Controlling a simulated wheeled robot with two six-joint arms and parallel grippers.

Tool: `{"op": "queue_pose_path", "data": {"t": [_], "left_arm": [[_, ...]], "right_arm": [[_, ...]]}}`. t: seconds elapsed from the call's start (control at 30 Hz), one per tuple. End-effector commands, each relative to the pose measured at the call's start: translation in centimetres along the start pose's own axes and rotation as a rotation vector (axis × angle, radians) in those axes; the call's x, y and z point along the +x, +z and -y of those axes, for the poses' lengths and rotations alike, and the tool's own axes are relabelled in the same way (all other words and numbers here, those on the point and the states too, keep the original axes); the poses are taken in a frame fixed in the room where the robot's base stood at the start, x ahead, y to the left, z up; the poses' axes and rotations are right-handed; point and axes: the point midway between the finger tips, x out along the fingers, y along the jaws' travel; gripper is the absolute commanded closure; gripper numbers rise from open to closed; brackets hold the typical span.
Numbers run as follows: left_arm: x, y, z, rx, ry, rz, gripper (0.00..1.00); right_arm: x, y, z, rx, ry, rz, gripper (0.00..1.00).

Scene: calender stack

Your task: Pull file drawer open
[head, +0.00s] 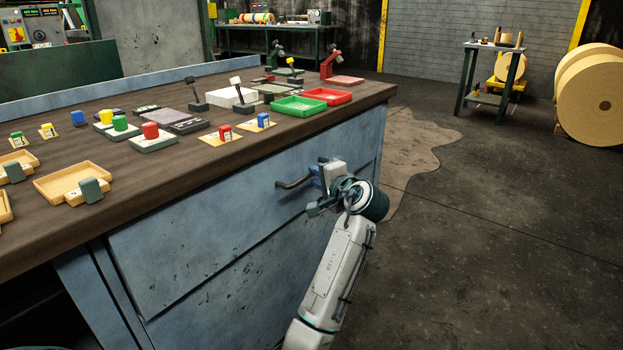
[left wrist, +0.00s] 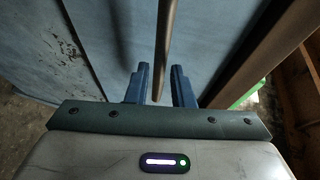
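The blue-grey file drawer (head: 215,230) is in the side of the long bench, and its front looks flush with the bench. Its dark bar handle (head: 293,183) sticks out near the right end of the front. My left gripper (head: 319,176) is at the right part of the handle. In the left wrist view the handle bar (left wrist: 166,40) runs between the two blue fingers of my left gripper (left wrist: 159,76). The fingers stand apart on either side of the bar, with slim gaps showing. My right gripper is not in view.
The brown bench top (head: 235,165) carries stamps, trays and pads, with a red tray (head: 327,96) and a green tray (head: 298,106) near the edge above the handle. The floor (head: 480,230) right of the bench is clear. Large paper rolls (head: 590,105) stand far right.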

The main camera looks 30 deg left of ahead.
Motion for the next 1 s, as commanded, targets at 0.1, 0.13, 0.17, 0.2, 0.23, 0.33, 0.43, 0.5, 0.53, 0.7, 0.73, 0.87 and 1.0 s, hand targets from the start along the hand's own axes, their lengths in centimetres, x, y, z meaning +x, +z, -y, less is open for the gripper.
{"op": "queue_pose_path", "data": {"t": [0.1, 0.13, 0.17, 0.2, 0.23, 0.33, 0.43, 0.5, 0.53, 0.7, 0.73, 0.87, 1.0], "left_arm": [[1.8, 0.0, -0.1, 0.002, -0.001, 0.001, 0.79], [2.1, 0.0, -0.1, 0.001, 0.000, 0.001, 0.79], [2.4, 0.0, -0.1, 0.001, -0.001, 0.001, 0.79], [2.7, 0.0, -0.1, 0.001, -0.001, 0.001, 0.79], [2.9, 0.0, -0.1, 0.000, 0.000, 0.001, 0.79], [3.2, 0.0, -0.1, -0.001, 0.002, -0.001, 0.79], [3.3, 0.0, 0.0, -0.001, 0.002, -0.001, 0.79], [3.3, 0.0, 0.0, -0.001, 0.002, -0.001, 0.79], [3.3, 0.0, -0.1, -0.001, 0.002, -0.001, 0.79], [3.3, 0.0, -0.1, 0.000, 0.002, -0.001, 1.00], [3.3, 0.0, -0.1, 0.000, 0.002, -0.001, 1.00], [3.3, 0.0, -0.1, 0.000, 0.002, -0.001, 1.00], [3.3, 0.0, 0.0, 0.001, 0.002, 0.000, 1.00]], "right_arm": [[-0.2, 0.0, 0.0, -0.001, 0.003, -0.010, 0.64], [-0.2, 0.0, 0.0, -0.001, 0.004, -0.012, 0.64], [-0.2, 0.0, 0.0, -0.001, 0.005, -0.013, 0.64], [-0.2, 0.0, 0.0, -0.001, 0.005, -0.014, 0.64], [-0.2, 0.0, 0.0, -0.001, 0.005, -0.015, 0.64], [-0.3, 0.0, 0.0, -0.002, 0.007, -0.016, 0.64], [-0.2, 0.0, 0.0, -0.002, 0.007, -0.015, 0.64], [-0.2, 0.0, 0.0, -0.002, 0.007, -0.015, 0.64], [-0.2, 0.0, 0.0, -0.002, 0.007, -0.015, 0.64], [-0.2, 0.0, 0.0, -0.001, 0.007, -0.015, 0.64], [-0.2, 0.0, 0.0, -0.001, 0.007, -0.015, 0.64], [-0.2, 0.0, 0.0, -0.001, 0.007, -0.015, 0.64], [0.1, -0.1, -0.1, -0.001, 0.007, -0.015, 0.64]]}}
